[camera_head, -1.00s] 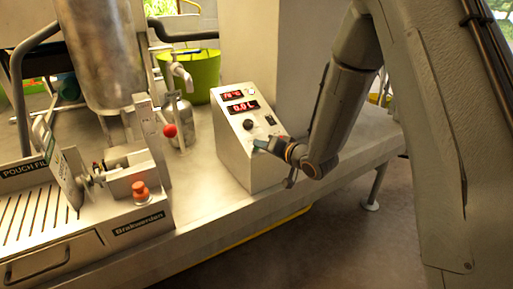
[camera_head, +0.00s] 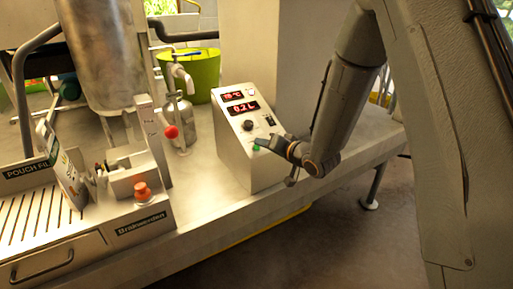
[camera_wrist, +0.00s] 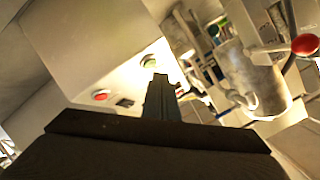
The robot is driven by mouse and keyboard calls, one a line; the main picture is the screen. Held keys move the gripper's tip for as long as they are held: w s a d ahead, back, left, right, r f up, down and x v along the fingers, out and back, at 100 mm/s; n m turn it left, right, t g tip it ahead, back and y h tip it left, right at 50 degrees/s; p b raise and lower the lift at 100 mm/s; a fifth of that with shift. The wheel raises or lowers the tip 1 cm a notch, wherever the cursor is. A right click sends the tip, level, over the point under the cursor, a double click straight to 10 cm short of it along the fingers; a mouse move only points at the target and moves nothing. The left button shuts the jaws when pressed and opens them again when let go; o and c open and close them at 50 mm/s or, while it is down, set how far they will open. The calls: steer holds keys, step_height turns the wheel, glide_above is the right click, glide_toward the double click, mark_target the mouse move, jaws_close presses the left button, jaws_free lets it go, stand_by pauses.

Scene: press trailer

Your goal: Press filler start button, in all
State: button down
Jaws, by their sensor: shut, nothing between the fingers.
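The filler control box (camera_head: 232,158) is a pale, slanted panel standing on the bench. The lower red display (camera_head: 243,108) reads about 0.2 L. A black knob (camera_head: 248,125) and a small switch (camera_head: 269,119) lie above the button.
Left of the box are a steel tank (camera_head: 103,60), a red knob (camera_head: 171,132) and the pouch filler with a pouch (camera_head: 70,180) and an orange-red button (camera_head: 142,191). A green bucket (camera_head: 203,70) stands behind. The bench's front edge is below the box.

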steer(key=r+p, duration=0.1)
steer(key=s+d+r+p, duration=0.1)
steer(key=r, duration=0.1)
steer(key=s+r+p, duration=0.1)
steer(key=shift+d+r+p, duration=0.15)
steer(key=shift+p, duration=0.15)
stand_by(0.5)
steer(key=s+d+f+g+h, duration=0.1)
steer(key=s+d+g+h, duration=0.1)
steer(key=s+d+h, duration=0.35)
steer(key=s+d+f+g+h, duration=0.1)
steer(key=s+d+g+h, duration=0.15)
steer(key=s+d, duration=0.55)
steer(key=s+d+g, duration=0.2)
steer(key=s+g, duration=0.1)
steer(key=s, duration=0.5)
steer(key=s+d+g+h, duration=0.1)
steer(key=s+d+g, duration=0.2)
steer(key=s, duration=0.6)
steer(key=shift+s+r+n, duration=0.25)
steer(key=shift+r+n, duration=0.15)
steer(key=shift+r, duration=0.05)
